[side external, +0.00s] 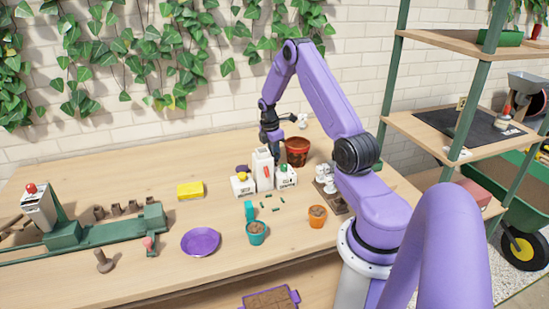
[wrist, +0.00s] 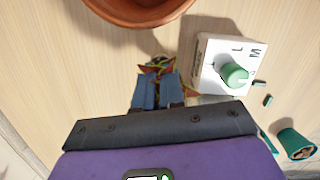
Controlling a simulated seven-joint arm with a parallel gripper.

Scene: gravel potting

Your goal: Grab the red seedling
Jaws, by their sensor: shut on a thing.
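My gripper (wrist: 158,92) is shut on the red seedling (wrist: 169,68), whose reddish leaves with yellow-green edges stick out around the fingertips in the wrist view. The seedling's lower part is hidden by the fingers. In the side external view my gripper (side external: 273,140) points down behind the white dispenser boxes, left of the red-brown pot. I cannot make out the seedling there, and I cannot tell whether it is clear of the table.
The large red-brown pot (side external: 297,153) stands close by. A white box with a green knob (wrist: 226,67) is right of the fingers in the wrist view. A purple saucer (side external: 201,242), teal pot (side external: 256,236) and orange pot (side external: 317,218) stand nearer the front.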

